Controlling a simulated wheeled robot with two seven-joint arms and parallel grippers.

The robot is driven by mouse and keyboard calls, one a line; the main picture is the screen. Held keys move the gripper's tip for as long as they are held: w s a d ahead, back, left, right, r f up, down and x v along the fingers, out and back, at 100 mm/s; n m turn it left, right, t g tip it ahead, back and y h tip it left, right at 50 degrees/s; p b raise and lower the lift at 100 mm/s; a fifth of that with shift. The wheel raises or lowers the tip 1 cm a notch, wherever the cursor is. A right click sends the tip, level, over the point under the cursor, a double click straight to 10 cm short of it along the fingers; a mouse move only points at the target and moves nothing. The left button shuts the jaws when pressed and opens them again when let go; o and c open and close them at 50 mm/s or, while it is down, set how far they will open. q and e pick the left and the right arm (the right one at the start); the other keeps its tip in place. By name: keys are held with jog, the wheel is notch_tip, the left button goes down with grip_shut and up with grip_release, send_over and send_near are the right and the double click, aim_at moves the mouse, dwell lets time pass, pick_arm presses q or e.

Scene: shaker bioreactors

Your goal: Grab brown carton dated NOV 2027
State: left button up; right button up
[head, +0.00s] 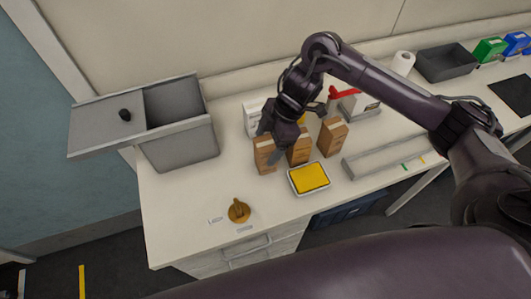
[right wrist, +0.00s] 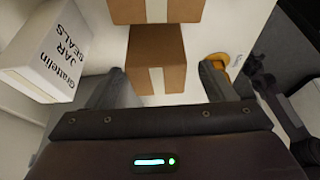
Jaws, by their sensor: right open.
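Three brown cartons stand on the white bench in the head view: a left one (head: 264,156), a middle one (head: 299,150) and a right one (head: 333,138). No date can be read on any of them. My right gripper (head: 269,142) is open at the left carton, partly covering it. In the right wrist view, the open fingers of my right gripper (right wrist: 162,76) point toward the nearer brown carton (right wrist: 156,62), which appears between them. Whether they touch it I cannot tell. Another brown carton (right wrist: 155,10) is behind it. My left gripper is not in view.
A yellow-topped tray (head: 309,178) lies in front, a grey bin (head: 181,150) stands left and a long tray (head: 385,160) right. The bench's front left is mostly clear around an orange-brown object (head: 238,211).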

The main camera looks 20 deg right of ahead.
aim_at(257, 161)
jog(key=x, duration=0.2)
jog(key=shift+a+f, duration=0.1)
jog(key=shift+f, duration=0.25)
jog(key=shift+w+a+f, duration=0.15)
jog(key=shift+f, duration=0.35)
jog(key=c, duration=1.1)
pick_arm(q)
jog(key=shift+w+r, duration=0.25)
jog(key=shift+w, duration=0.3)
